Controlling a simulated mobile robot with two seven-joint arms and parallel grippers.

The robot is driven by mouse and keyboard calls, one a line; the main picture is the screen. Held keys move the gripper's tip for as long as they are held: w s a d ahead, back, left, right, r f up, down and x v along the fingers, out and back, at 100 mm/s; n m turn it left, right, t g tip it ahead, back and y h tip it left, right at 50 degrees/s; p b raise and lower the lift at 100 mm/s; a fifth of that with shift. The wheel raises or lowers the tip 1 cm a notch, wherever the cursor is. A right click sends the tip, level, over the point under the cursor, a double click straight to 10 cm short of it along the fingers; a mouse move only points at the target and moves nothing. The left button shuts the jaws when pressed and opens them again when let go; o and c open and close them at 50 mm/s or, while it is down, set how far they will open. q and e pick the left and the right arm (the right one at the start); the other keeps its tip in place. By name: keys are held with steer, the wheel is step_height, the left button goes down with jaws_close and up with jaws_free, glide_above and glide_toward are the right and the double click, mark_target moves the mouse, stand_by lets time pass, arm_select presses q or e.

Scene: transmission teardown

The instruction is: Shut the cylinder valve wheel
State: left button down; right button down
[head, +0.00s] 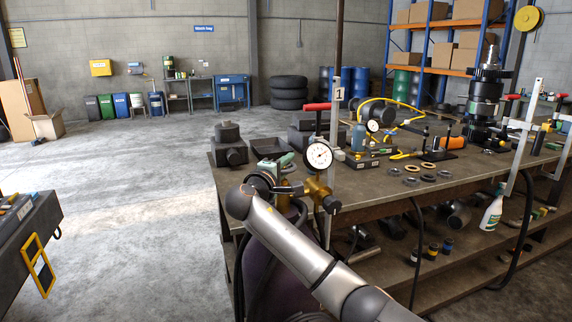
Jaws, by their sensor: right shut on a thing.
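A dark maroon gas cylinder (272,262) stands at the front left end of the workbench, partly behind my right arm. A brass regulator (318,190) with a round white gauge (319,155) sits at its top. My right gripper (284,172) is at the cylinder's top, just left of the regulator, shut on the valve wheel. The wheel is mostly hidden by the gripper and wrist, so its turn cannot be read. My left gripper is not in view.
The workbench (372,190) holds metal rings, a second gauge and a tall dark gear assembly (487,95). A dark cart (28,235) stands at left. The concrete floor between is clear.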

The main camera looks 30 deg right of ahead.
steer(key=shift+m+g+h, duration=0.3)
steer(key=shift+g, duration=0.1)
steer(key=c, duration=0.8)
jaws_free()
steer(key=shift+c, duration=0.2)
steer(key=b+v, duration=0.2)
steer(key=v, duration=1)
steer(key=shift+s+a, duration=0.2)
